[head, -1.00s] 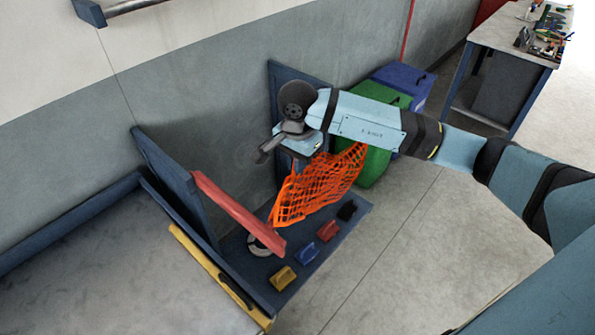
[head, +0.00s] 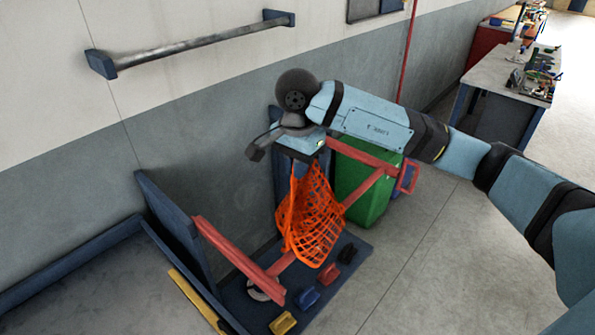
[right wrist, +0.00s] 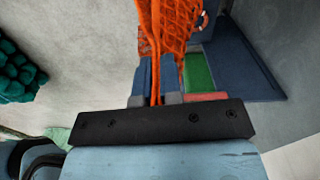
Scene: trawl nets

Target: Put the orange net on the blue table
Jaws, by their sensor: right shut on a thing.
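The orange net (head: 312,222) hangs in folds below my right gripper (head: 303,160), which is shut on its top. In the right wrist view the net (right wrist: 178,28) runs up from between the closed fingers of the right gripper (right wrist: 157,88). In the head view the net hangs in front of a red-barred rack (head: 240,260), above its dark blue base; I cannot tell whether they touch. A grey-topped table with blue edges (head: 62,262) is at the lower left, apart from the net and partly cut off. My left gripper is out of view.
A green bin (head: 362,190) stands behind the rack. Small coloured blocks (head: 307,297) lie on the rack's base. A wall bar (head: 190,45) is above. A cluttered workbench (head: 510,75) stands at the upper right. Floor at the right is clear. Dark green netting (right wrist: 18,75) shows in the wrist view.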

